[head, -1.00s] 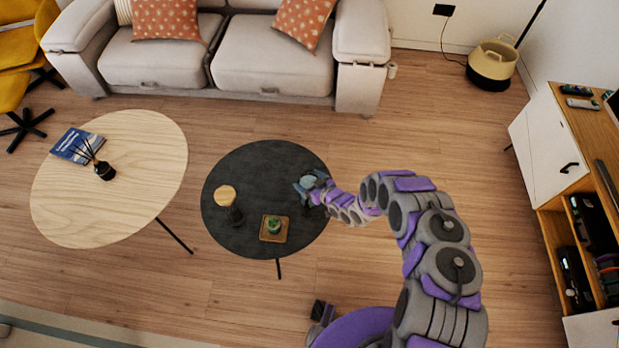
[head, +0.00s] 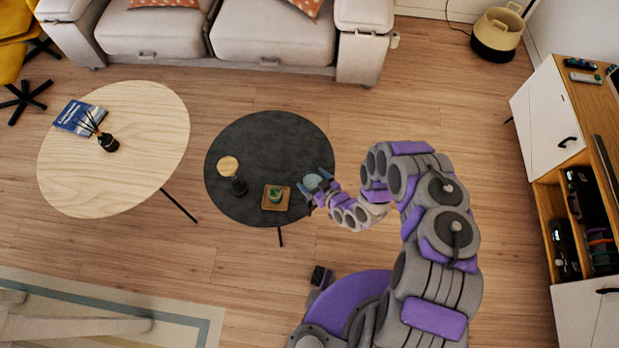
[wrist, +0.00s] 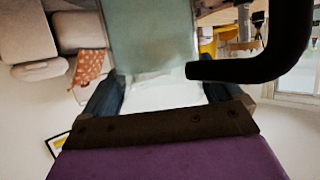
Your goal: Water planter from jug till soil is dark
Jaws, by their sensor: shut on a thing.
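My gripper (head: 317,184) is shut on the jug (head: 313,180), over the right edge of the dark round table (head: 262,140). In the wrist view the jug (wrist: 150,35) is pale green and see-through, with a black curved handle (wrist: 270,62), between my gripper's dark fingers (wrist: 163,95). Its water level cannot be made out. The planter (head: 275,194), a small pot with a green plant, stands on a square wooden tray on the dark table, left of my gripper and apart from it. Its soil is too small to judge.
A dark bottle-like item (head: 238,187) and a round light wooden piece (head: 228,165) are on the dark table, left of the tray (head: 267,206). A pale oval table (head: 150,120) stands left, a sofa (head: 270,40) behind, a cabinet (head: 545,120) right. Floor between is clear.

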